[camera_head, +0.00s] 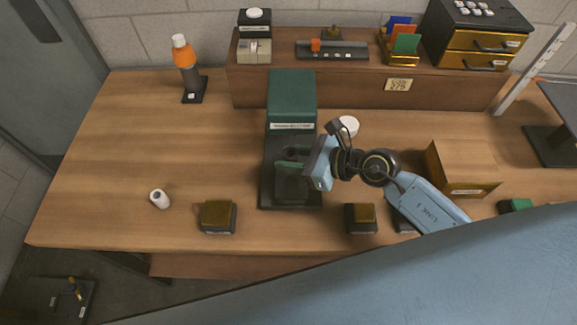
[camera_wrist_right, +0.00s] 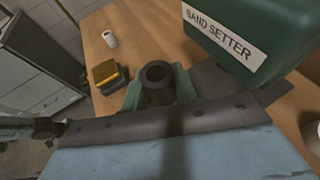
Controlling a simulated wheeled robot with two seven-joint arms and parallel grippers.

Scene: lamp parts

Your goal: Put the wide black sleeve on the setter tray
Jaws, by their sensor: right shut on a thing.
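The wide black sleeve (camera_wrist_right: 157,82) is a short, thick dark tube, its round open end showing in the right wrist view. My right gripper (camera_wrist_right: 158,90) is shut on it, with green fingers on either side. In the head view my right gripper (camera_head: 293,162) is over the dark setter tray (camera_head: 270,188), in front of the green band setter (camera_head: 291,92). The sleeve is mostly hidden by the gripper there, and I cannot tell whether it touches the tray. My left gripper is not in view.
A small white cylinder (camera_head: 160,199) and a brass-topped block (camera_head: 218,215) are to the left. Another brass-topped block (camera_head: 361,217) is at the front right. A brass open box (camera_head: 462,172) stands further right. A wooden shelf (camera_head: 250,90) runs along the back. The left table is mostly clear.

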